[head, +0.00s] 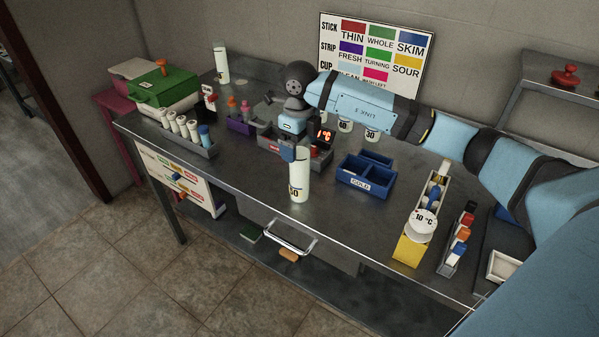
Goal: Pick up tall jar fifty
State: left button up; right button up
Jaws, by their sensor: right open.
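The tall white jar marked 50 (299,182) stands upright on the metal bench near its front edge. My right arm reaches in from the right across the bench. My right gripper (289,152) points down at the jar's upper left side. It is open, but its fingers are small and partly hidden, and I cannot tell whether they touch the jar. My left gripper is not in view.
A blue tray labelled COLD (361,182) is right of the jar. A device with a red display (323,137) sits just behind it. Shorter jars (371,136) stand beneath my arm. A rack of white tubes (190,132) is at left. Bare bench lies left of the jar.

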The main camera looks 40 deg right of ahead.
notch_tip(320, 180, down, 2)
jog(key=shift+f, duration=0.1)
grip_shut()
jog(key=shift+r, duration=0.25)
